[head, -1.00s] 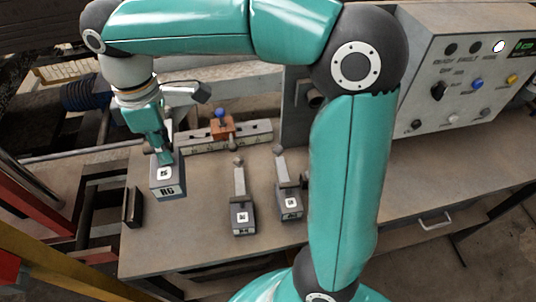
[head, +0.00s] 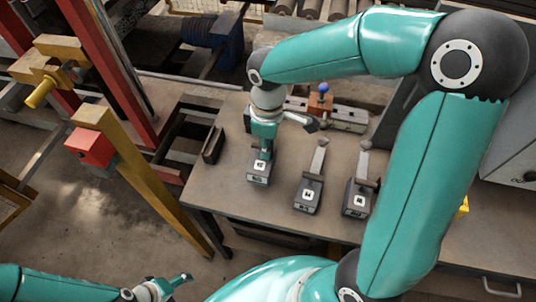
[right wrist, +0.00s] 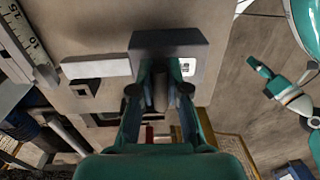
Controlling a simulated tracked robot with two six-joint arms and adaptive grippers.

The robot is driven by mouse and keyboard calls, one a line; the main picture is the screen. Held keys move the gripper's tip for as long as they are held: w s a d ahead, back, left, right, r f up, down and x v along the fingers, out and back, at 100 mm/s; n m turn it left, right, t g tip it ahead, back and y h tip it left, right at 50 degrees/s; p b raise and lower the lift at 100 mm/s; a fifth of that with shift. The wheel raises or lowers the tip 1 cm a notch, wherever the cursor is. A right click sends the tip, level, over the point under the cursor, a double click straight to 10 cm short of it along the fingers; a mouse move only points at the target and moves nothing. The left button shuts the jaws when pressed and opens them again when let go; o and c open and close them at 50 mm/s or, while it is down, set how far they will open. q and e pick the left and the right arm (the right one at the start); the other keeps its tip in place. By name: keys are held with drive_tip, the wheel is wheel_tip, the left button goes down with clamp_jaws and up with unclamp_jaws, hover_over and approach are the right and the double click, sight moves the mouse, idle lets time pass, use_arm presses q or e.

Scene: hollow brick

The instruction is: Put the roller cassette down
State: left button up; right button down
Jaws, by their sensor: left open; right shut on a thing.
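The roller cassette (head: 258,173), a dark block with a white square label, is at the left part of the grey table (head: 225,185). My right gripper (head: 263,153) is above it and shut on its upright stem. The right wrist view shows the cassette block (right wrist: 165,42) beyond the fingers (right wrist: 158,85), with the stem between them. I cannot tell whether its underside touches the table. My left gripper (head: 180,282) is open and empty at the lower left, away from the table.
Two similar cassettes (head: 308,194) (head: 358,199) lie to the right. A rail (head: 348,117) with an orange block (head: 320,104) stands behind. A dark bracket (head: 213,145) is at the left edge. A yellow post (head: 150,180) stands left of the table.

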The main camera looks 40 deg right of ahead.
drive_tip(key=shift+f, duration=2.15)
drive_tip(key=shift+f, duration=0.15)
drive_tip(key=c, duration=1.2)
unclamp_jaws()
drive_tip(key=shift+o, duration=0.2)
drive_tip(key=r, duration=1.2)
drive_tip(key=shift+w+d+r, duration=0.15)
drive_tip(key=shift+d, duration=0.1)
